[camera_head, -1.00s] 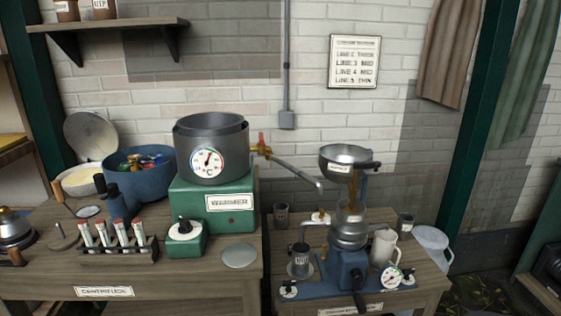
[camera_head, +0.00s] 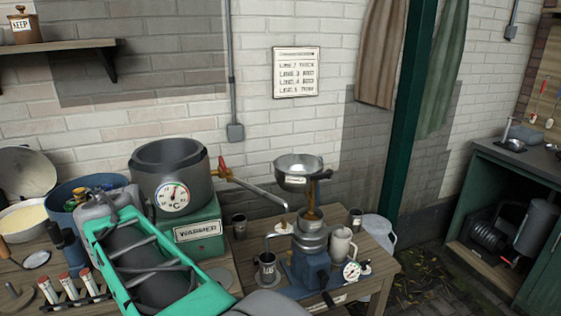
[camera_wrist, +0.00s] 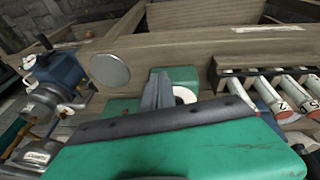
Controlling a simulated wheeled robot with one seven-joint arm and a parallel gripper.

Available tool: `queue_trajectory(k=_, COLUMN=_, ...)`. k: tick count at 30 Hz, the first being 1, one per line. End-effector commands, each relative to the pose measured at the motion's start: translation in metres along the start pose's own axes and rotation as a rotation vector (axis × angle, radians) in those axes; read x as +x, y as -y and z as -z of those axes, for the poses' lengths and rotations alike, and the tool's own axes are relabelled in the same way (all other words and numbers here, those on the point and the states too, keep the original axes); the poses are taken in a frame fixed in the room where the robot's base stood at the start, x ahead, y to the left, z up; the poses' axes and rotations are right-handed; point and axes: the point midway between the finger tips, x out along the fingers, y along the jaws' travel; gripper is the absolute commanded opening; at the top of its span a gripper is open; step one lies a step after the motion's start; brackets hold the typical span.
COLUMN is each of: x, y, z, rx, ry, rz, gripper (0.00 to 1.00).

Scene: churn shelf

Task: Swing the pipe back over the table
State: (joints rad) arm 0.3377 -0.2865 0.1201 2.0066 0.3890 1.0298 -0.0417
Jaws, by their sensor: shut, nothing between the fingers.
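The pipe (camera_head: 258,192) is a thin grey spout. It leaves a brass fitting with a red handle (camera_head: 222,163) on the right side of the grey pot of the warmer (camera_head: 199,232). It slopes right and down, its free end showing left of and below the metal bowl (camera_head: 298,168) of the separator. I cannot tell which part of the table it is over. My gripper (camera_wrist: 157,92) is shut and empty, its grey fingers in the middle of the wrist view. In the head view my green arm hides the fingers. The pipe is not seen in the wrist view.
The separator (camera_head: 309,267) stands on the right-hand table (camera_head: 376,270), with a jug (camera_head: 342,245) and cups around it. A tube rack (camera_head: 78,297) stands at the left. A dark green post (camera_head: 407,120) rises behind. Floor is open at the right.

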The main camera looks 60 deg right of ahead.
Motion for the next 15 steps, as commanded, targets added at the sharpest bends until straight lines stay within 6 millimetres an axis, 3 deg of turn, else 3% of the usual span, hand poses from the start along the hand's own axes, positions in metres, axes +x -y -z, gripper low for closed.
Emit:
queue_trajectory(k=1, x=-0.050, y=-0.052, z=0.045, rx=0.166, ry=0.003, rz=-0.056, gripper=0.00)
queue_trajectory(k=2, x=-0.070, y=-0.086, z=0.067, rx=0.281, ry=0.003, rz=-0.092, gripper=0.00)
queue_trajectory(k=3, x=-0.095, y=-0.133, z=0.089, rx=0.433, ry=0.007, rz=-0.137, gripper=0.00)
queue_trajectory(k=6, x=-0.141, y=-0.232, z=0.116, rx=0.769, ry=0.016, rz=-0.217, gripper=0.00)
queue_trajectory(k=7, x=-0.150, y=-0.255, z=0.118, rx=0.852, ry=0.016, rz=-0.232, gripper=0.00)
queue_trajectory(k=10, x=-0.171, y=-0.307, z=0.118, rx=1.047, ry=0.014, rz=-0.263, gripper=0.00)
queue_trajectory(k=12, x=-0.175, y=-0.323, z=0.116, rx=1.115, ry=0.012, rz=-0.270, gripper=0.00)
queue_trajectory(k=15, x=-0.167, y=-0.330, z=0.112, rx=1.144, ry=0.010, rz=-0.274, gripper=0.00)
